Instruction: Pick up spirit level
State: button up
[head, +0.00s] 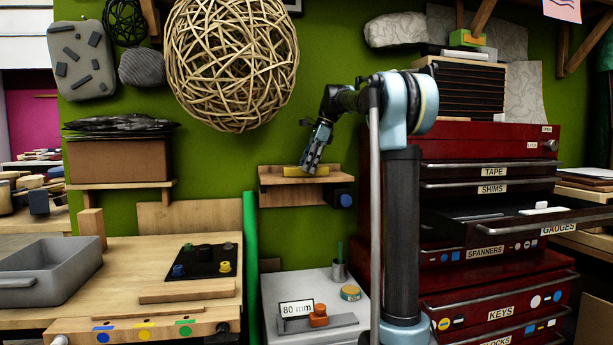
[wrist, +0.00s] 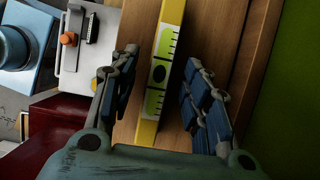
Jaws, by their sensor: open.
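The spirit level is a yellow bar with bright green vial windows. In the head view the spirit level (head: 291,171) lies on a small wooden wall shelf (head: 270,182), partly hidden by my gripper (head: 313,162). In the wrist view the spirit level (wrist: 152,101) runs lengthwise through the middle of the picture. My gripper (wrist: 162,64) is open, with one blue-padded finger on each side of the level. A gap shows between each finger and the level. I cannot tell how far the fingertips are above the shelf.
A green wall (head: 215,170) stands behind the shelf. Below is a grey-white bench (head: 273,290) with an 80 mm card (head: 297,309) and an orange-knobbed tool. A red tool cabinet (head: 480,260) with open drawers stands right. A wicker ball (head: 232,60) hangs above.

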jog(key=shift+a+f, duration=0.1)
jog(key=shift+f, duration=0.2)
jog(key=shift+c, duration=0.5)
grip_shut()
jog(key=shift+r, duration=0.1)
